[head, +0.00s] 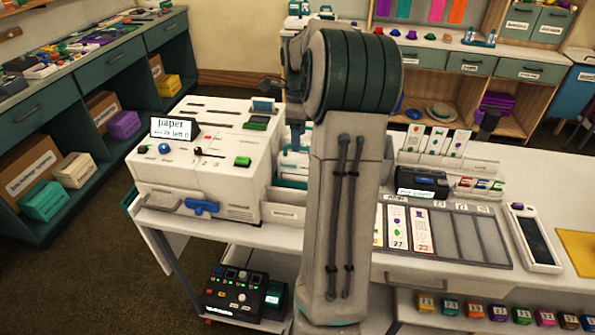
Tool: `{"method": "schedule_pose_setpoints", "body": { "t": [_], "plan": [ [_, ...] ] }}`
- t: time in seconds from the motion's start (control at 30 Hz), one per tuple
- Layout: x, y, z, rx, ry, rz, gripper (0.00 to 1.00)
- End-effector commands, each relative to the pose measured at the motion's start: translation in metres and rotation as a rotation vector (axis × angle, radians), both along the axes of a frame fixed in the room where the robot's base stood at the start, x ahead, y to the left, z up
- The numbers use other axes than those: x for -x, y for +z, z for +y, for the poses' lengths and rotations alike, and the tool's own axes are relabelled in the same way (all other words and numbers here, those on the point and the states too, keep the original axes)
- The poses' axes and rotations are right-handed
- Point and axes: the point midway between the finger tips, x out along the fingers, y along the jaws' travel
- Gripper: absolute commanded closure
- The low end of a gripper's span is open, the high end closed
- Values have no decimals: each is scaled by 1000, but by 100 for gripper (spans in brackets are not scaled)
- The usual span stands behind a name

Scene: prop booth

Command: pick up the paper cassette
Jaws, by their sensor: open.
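Right of my arm are a dark labelled box (417,184), upright cards (436,143), a grey slotted tray (470,236) and a white handheld device (534,238). A black control box (238,292) sits on the lower shelf. Open floor lies to the left.

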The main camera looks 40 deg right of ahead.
Motion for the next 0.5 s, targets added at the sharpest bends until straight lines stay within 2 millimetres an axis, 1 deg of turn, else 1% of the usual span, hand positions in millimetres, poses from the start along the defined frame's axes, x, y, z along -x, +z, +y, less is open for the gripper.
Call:
{"method": "schedule_pose_setpoints", "body": {
  "t": [0.03, 0.1, 0.37, 0.5],
  "plan": [
    [1, -9, 0, -2, 1, 2, 38],
    [1, -19, 0, -2, 0, 3, 38],
    [0, -38, 0, 0, 2, 1, 38],
    [-2, -59, 1, -4, 2, 2, 38]
  ]
}}
